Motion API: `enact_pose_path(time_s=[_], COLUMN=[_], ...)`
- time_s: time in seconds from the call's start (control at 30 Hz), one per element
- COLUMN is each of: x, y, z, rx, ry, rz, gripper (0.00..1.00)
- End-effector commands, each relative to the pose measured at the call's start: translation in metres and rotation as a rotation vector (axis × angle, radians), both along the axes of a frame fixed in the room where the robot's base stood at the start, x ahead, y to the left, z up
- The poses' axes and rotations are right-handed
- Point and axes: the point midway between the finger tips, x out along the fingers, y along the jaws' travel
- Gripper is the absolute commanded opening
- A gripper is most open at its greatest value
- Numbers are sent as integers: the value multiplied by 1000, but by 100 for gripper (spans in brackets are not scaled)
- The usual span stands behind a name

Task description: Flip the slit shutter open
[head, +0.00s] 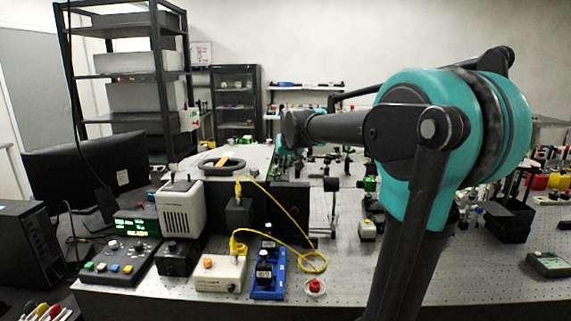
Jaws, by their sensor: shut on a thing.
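My arm reaches from the large teal joint at the right towards the left and away from me. A small teal part of it shows behind its dark end, near the middle of the picture. I cannot make out my gripper or its fingertips there, nor what they touch. I cannot pick out the slit shutter either, so I cannot tell whether it is open or closed. A large pale box (255,156) stands at the back of the bench, left of my arm's dark end, with a black ring on it.
On the perforated bench (190,303), a beige unit (182,210), a button box (220,273), a blue stand (267,290) and a looped yellow cable (270,195) crowd the left front. A red knob (315,285) stands nearby. Black bins (507,222) are at right.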

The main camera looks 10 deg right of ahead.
Motion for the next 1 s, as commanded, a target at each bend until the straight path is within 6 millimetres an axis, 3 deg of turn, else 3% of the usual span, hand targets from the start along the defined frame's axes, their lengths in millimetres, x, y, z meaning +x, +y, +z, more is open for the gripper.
enact_pose_path(time_s=[0.3, 0.8, 0.83, 1.0], x=[-6, -7, -7, -7], y=[2, 2, 2, 1], z=[-2, -2, -2, -2], rx=[-25, -30, -30, -30], ry=[-129, -152, -152, -151], rz=[0, 0, 0, 0], gripper=[0, 0, 12, 32])
